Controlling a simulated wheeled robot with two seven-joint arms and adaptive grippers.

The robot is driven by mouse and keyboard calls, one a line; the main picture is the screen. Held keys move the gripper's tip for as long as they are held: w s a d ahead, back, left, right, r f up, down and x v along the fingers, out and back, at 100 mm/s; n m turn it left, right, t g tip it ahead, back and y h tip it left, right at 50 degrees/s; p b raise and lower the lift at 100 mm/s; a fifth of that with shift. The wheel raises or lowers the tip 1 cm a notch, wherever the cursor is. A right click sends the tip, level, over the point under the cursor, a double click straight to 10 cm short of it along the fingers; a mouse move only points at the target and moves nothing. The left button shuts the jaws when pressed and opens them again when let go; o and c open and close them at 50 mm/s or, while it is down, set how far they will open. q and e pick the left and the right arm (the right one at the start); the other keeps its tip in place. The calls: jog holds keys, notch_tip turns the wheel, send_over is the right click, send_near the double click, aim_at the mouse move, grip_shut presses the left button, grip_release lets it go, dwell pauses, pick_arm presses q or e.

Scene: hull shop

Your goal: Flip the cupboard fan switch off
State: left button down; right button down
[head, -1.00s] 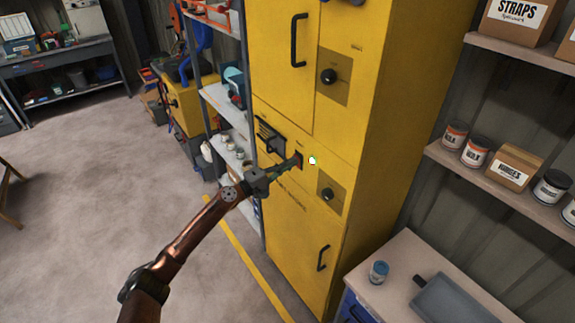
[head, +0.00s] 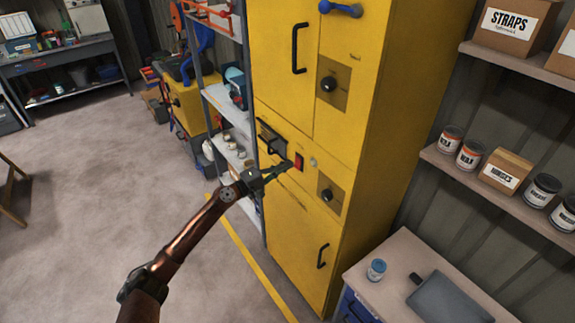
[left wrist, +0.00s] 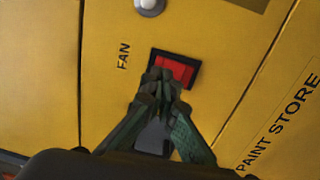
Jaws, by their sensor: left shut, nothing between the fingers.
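The fan switch (head: 299,161) is a red rocker in a black frame on the front of the yellow cupboard (head: 385,150). In the left wrist view the switch (left wrist: 174,68) sits beside the word FAN. A small round lamp (head: 313,162) to its right looks dull grey; the lamp (left wrist: 149,5) also shows at the top of the wrist view. My left gripper (head: 290,164) is shut and empty, its fingertips right at the switch. In the wrist view the fingertips (left wrist: 163,82) cover the switch's lower left part; I cannot tell whether they touch. My right gripper is out of view.
A black slotted part (head: 271,140) sits left of the switch, and a dark knob (head: 327,195) lower right. Grey shelving (head: 222,98) stands left of the cupboard. A worktop (head: 398,262) is at lower right. The floor at left is mostly clear.

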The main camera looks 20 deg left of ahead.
pick_arm(q)
jog(key=r+b+v, duration=0.1)
jog(key=r+v, duration=0.1)
jog(key=v, duration=0.9)
jog(key=shift+s, duration=0.15)
jog(key=shift+d+r, duration=0.1)
jog(key=shift+r, duration=0.05)
